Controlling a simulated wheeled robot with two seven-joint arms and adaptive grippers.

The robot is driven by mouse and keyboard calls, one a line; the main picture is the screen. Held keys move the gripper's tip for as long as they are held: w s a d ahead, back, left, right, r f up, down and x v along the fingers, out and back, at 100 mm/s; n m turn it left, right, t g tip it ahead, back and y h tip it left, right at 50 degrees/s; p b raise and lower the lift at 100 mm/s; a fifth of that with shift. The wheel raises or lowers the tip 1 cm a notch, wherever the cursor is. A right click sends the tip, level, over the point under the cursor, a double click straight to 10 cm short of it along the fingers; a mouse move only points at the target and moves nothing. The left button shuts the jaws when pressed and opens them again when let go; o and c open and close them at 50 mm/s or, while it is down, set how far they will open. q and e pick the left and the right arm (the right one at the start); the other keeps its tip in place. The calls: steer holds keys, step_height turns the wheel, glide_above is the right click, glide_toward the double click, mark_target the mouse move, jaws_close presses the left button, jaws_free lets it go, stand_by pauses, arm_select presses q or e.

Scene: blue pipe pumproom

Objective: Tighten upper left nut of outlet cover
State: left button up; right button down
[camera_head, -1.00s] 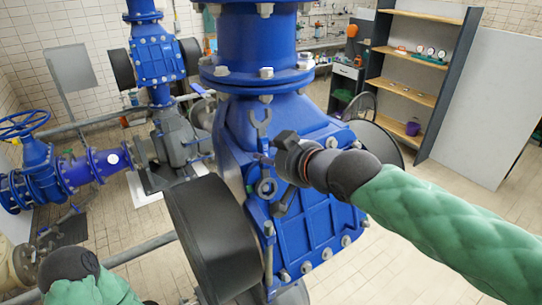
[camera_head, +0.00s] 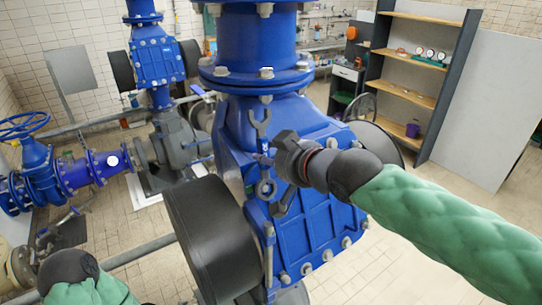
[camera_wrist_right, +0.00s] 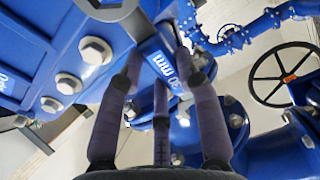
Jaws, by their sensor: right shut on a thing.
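The blue outlet cover (camera_head: 318,205) fills the middle of the head view, with several pale nuts along its edge. My right gripper (camera_head: 274,160) is shut on a combination wrench, in front of the cover's upper left. The wrench (camera_head: 266,188) stands nearly upright, open jaw up and ring end down. In the wrist view its blue handle (camera_wrist_right: 164,66) reads "30 mm" between my fingers. Large nuts (camera_wrist_right: 95,50) show left of it there. I cannot tell whether either wrench end sits on a nut; the upper left nut is not clearly visible. My left gripper is not in view.
A thick blue flanged pipe (camera_head: 258,40) rises above the cover. A black round drum (camera_head: 215,240) juts out at its lower left. A blue valve with a handwheel (camera_head: 25,125) stands far left. A shelf (camera_head: 415,85) stands back right. Tiled floor is open at right.

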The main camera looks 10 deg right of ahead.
steer(key=shift+b+x, duration=0.5)
steer(key=shift+x, duration=0.65)
stand_by(0.6)
steer(key=shift+w+d+f+m+b, duration=0.2)
steer(key=shift+d+m+b, duration=0.35)
steer(key=shift+m+b, duration=0.3)
steer(key=shift+d+m+b, duration=0.15)
steer(key=shift+m+b, duration=0.1)
steer(key=shift+b, duration=0.05)
steer(key=shift+d+f+m, duration=0.15)
steer(key=shift+m, duration=0.25)
steer(key=shift+m+b, duration=0.3)
steer(key=shift+b, duration=0.15)
steer(key=shift+a+r+n, duration=0.2)
steer(key=shift+a+n, duration=0.1)
steer(key=shift+n, duration=0.4)
steer(key=shift+s+a+r+n+b, duration=0.15)
steer(key=shift+a+n+b, duration=0.2)
steer(key=shift+n, duration=0.25)
